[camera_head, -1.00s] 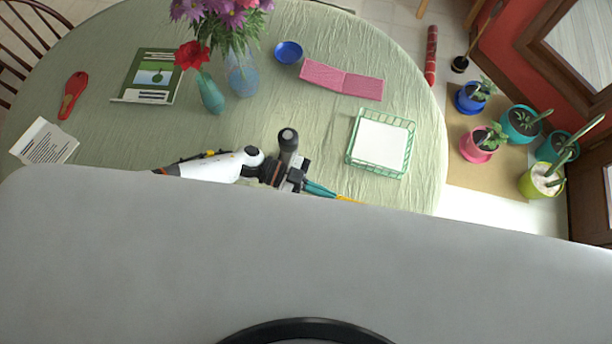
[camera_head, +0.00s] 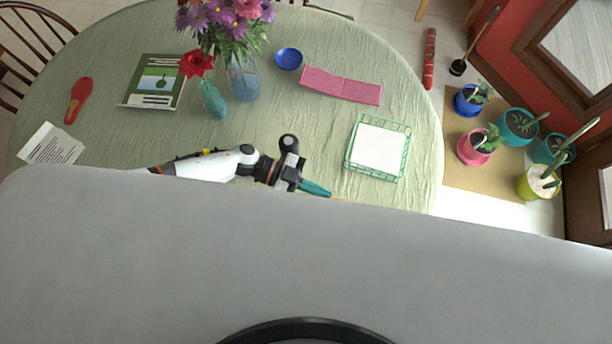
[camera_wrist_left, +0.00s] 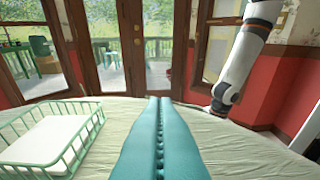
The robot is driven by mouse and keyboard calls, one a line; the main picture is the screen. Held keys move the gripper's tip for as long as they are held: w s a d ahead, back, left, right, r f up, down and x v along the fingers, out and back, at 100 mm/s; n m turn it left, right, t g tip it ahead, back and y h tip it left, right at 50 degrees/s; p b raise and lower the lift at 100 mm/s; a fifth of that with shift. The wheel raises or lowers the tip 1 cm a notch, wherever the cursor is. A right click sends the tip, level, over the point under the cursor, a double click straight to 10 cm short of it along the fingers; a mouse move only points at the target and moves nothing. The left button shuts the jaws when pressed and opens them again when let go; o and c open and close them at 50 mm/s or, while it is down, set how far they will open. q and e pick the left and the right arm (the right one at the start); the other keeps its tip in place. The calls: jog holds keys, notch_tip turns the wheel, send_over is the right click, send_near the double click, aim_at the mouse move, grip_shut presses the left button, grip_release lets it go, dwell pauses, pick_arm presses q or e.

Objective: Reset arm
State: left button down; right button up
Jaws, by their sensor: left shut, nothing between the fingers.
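My left gripper (camera_head: 316,189) shows in the head view with its teal fingers over the near part of the table, just above the edge of my grey body. Its fingers are together and empty, and they also fill the lower middle of the left wrist view (camera_wrist_left: 160,135). A white arm link (camera_wrist_left: 245,60) of mine shows at the right of the wrist view. My right gripper is not seen in the head view.
A green wire basket (camera_head: 405,150) stands right of the left gripper; it also shows in the wrist view (camera_wrist_left: 85,138). A pink mat (camera_head: 341,85), blue bowl (camera_head: 288,58), vases (camera_head: 214,102), green book (camera_head: 152,80), red brush-like item (camera_head: 78,98) and paper (camera_head: 50,146) lie farther off.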

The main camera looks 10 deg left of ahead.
pick_arm(q)
jog(key=shift+w+a+r+p, duration=0.15)
jog(key=shift+a+r+p, duration=0.6)
jog(key=shift+a+r, duration=0.35)
jog(key=shift+d, duration=0.2)
